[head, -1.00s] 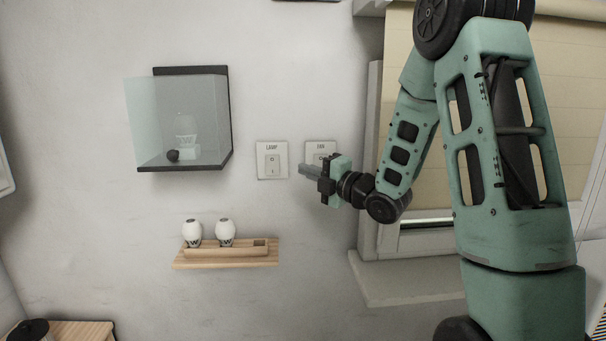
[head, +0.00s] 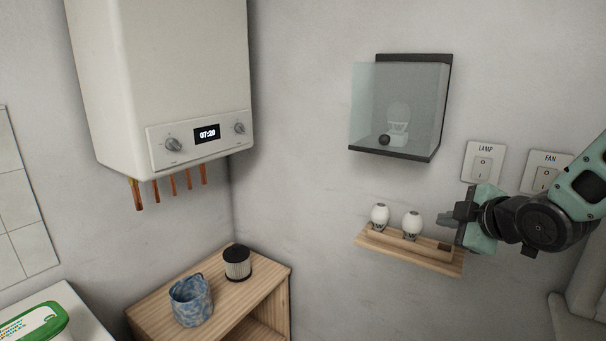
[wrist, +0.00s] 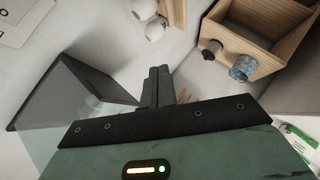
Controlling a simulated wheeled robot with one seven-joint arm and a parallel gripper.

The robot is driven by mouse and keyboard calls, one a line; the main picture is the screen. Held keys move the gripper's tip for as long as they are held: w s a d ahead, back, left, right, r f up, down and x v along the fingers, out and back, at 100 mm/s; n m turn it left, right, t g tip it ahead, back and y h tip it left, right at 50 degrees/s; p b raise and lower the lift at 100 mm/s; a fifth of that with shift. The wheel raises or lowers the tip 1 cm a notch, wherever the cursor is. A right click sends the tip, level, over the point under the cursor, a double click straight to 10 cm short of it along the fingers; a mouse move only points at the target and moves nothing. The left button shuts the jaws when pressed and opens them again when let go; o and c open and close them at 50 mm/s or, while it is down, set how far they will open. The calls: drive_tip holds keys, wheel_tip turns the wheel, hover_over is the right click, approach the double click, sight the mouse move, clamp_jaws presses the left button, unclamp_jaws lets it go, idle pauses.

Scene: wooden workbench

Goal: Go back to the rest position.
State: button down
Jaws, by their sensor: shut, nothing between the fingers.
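My gripper (head: 447,219) is at the right of the head view, in front of the wall and near the right end of the small wooden shelf. Its fingers are shut with nothing between them. In the wrist view the closed fingers (wrist: 157,88) point up the picture, with the shelf's bulbs beyond them. I cannot tell the exact gap between the fingers and the shelf.
The shelf (head: 375,246) holds two white bulbs (head: 411,224). A glass-fronted box (head: 440,105) with a bulb inside hangs above. LAMP (head: 483,162) and FAN (head: 543,172) switches are right. A boiler (head: 160,70) hangs left, above a wooden cabinet (head: 262,290) with a blue basket (head: 191,300).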

drive_tip(key=s+a+f+m+g, duration=0.4)
drive_tip(key=s+a+g, duration=0.2)
drive_tip(key=s+a, duration=0.55)
drive_tip(key=s+a+m+g+h, duration=0.1)
drive_tip(key=s+a+g, duration=0.1)
drive_tip(key=s, duration=0.7)
drive_tip(key=s+a+f+m+g+h, duration=0.1)
drive_tip(key=s+m+g, duration=0.1)
drive_tip(key=s, duration=0.8)
drive_tip(key=shift+a+g, duration=0.35)
drive_tip(key=shift+g, duration=0.45)
drive_tip(key=shift+w, duration=0.1)
